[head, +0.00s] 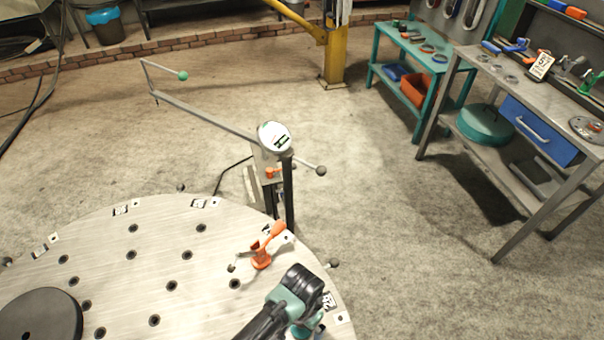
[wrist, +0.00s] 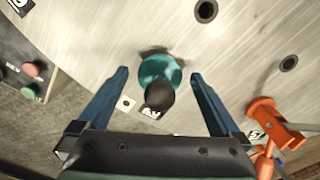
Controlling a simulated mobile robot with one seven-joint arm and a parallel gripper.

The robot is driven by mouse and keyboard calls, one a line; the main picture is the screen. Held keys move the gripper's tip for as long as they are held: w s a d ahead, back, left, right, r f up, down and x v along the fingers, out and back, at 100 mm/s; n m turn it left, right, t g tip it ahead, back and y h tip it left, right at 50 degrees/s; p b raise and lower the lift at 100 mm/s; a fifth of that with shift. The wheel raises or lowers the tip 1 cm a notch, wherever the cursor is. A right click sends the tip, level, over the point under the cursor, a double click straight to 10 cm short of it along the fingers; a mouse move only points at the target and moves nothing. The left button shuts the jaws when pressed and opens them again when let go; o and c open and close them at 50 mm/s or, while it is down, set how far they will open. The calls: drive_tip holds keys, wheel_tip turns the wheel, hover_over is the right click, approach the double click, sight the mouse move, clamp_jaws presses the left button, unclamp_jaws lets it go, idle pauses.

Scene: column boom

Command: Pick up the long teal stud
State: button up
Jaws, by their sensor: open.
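A teal stud (wrist: 172,70) with a round teal flange and a dark rounded knob shows in the wrist view, seen nearly end-on, on the pale metal round table. Its length cannot be judged from this angle. My gripper (wrist: 159,75) is open, with one blue finger to the left of the stud and one to the right. There is a visible gap on each side, and neither finger appears to touch it. In the head view my black and teal arm reaches over the table's right front edge and hides the fingers; the stud cannot be made out clearly there.
An orange clamp (head: 263,253) stands on the round table (head: 165,215) near my arm; it also shows in the wrist view (wrist: 277,124). A dark disc (head: 40,318) lies at the left. A post with a long boom (head: 205,115) stands behind. Workbenches (head: 480,85) are at right.

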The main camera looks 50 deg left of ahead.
drive_tip(key=c, duration=1.4)
drive_tip(key=shift+r, duration=0.1)
wheel_tip(320, 180, up, 10)
drive_tip(key=shift+f, duration=0.1)
drive_tip(key=shift+r+p, duration=0.25)
drive_tip(key=shift+p, duration=0.3)
drive_tip(key=shift+r+p, duration=0.3)
drive_tip(key=shift+p, duration=0.3)
